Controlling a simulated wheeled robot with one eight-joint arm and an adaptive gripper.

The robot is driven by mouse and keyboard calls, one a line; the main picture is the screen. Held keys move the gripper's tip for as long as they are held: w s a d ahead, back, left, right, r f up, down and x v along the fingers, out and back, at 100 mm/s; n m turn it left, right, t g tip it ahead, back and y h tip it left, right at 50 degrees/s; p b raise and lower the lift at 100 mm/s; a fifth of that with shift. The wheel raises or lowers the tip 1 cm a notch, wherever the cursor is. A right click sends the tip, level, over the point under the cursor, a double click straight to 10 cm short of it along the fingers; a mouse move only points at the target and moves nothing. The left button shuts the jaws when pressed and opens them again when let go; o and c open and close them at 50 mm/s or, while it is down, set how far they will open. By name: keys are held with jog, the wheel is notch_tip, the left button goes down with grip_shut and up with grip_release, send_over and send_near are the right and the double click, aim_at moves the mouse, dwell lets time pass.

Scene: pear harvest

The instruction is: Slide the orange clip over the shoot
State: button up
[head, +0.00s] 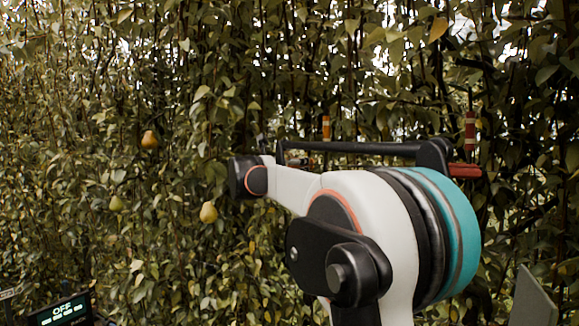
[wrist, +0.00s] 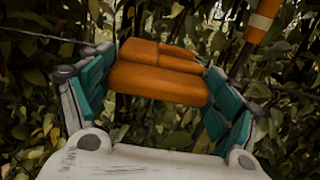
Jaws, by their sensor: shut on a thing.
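The orange clip (wrist: 158,82) is a ribbed, blocky piece in the middle of the wrist view. My gripper (wrist: 160,64) is shut on it, with a teal-padded finger at each side. In the wrist view, a thin upright stem with an orange-and-white band (wrist: 263,20) stands at the upper right, beyond the right finger and apart from the clip. I cannot tell whether this is the shoot. In the head view my arm covers most of the gripper, and the clip cannot be made out clearly.
A dense leafy hedge (head: 110,80) fills the background. Pears hang at the left, one brownish (head: 149,140) and one yellow (head: 208,213). Banded markers, one orange (head: 326,128) and one red-and-white (head: 470,130), stand behind my arm. A thin wire (wrist: 40,36) crosses the wrist view.

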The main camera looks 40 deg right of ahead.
jog(key=s+d+b, duration=0.1)
jog(key=s+d, duration=0.2)
jog(key=s, duration=0.4)
jog(key=o, duration=1.5)
jog(key=shift+s, duration=0.1)
jog(key=shift+c, duration=0.2)
jog(key=shift+s, duration=0.1)
jog(key=v, duration=1.2)
